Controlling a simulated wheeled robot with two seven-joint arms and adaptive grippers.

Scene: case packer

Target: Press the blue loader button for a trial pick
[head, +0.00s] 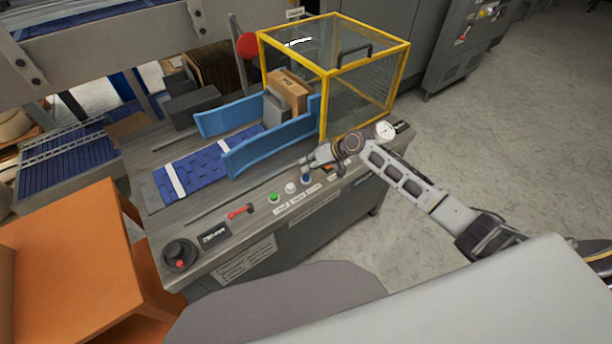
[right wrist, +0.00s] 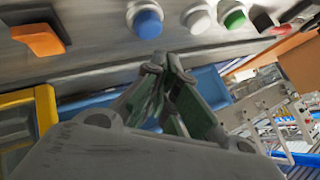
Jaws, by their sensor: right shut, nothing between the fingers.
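The blue button (head: 306,180) sits on the front strip of the machine's deck, to the right of a white button. It also shows in the right wrist view (right wrist: 148,24), at the top, just beyond the fingertips. My right gripper (head: 305,165) is shut and empty, close to the blue button in the head view. In the right wrist view the shut fingertips (right wrist: 161,64) are just below the button in the picture, and a small gap seems to show between them. I cannot tell for sure whether they touch. My left gripper is not in view.
A white button (head: 290,187), a green button (head: 273,197) and a red lever switch (head: 240,211) line the same strip. An orange switch (right wrist: 38,39) is on the blue button's other side. A yellow-framed guard (head: 328,100) and blue rails (head: 270,145) stand behind.

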